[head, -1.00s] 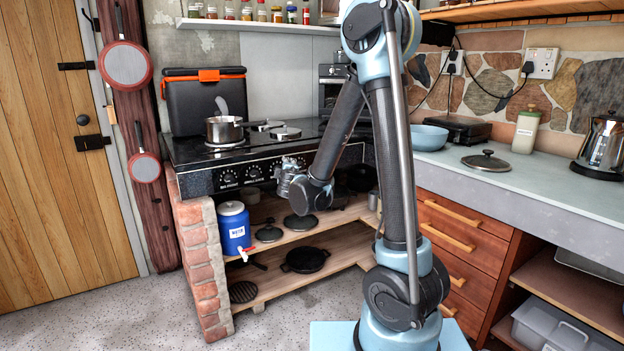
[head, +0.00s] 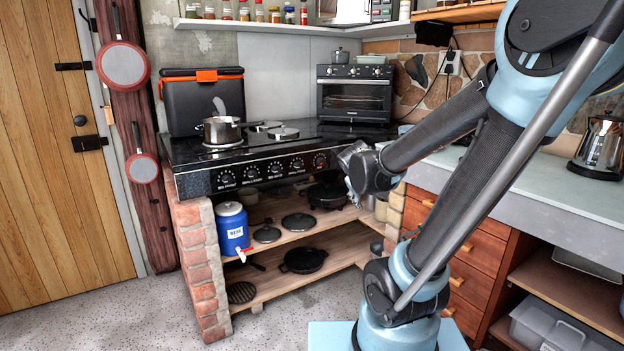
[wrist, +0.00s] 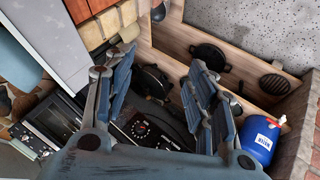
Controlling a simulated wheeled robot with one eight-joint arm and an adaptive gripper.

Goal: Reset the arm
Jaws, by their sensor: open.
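My gripper (wrist: 150,78) is open, its two fingers spread wide in the wrist view with nothing between them. In the head view my gripper (head: 352,170) is small and partly hidden by my own wrist. It hangs in front of the right end of the black stove (head: 252,170), at about knob height. My arm leans from the upper right down to it.
A saucepan (head: 222,130) stands on the stove's left, beside a dark cooler (head: 203,102). Below, shelves hold a blue water container (head: 232,230), a black pan (head: 303,260) and lids. A toaster oven (head: 354,93) and a kettle (head: 599,147) stand further right. The floor at left is clear.

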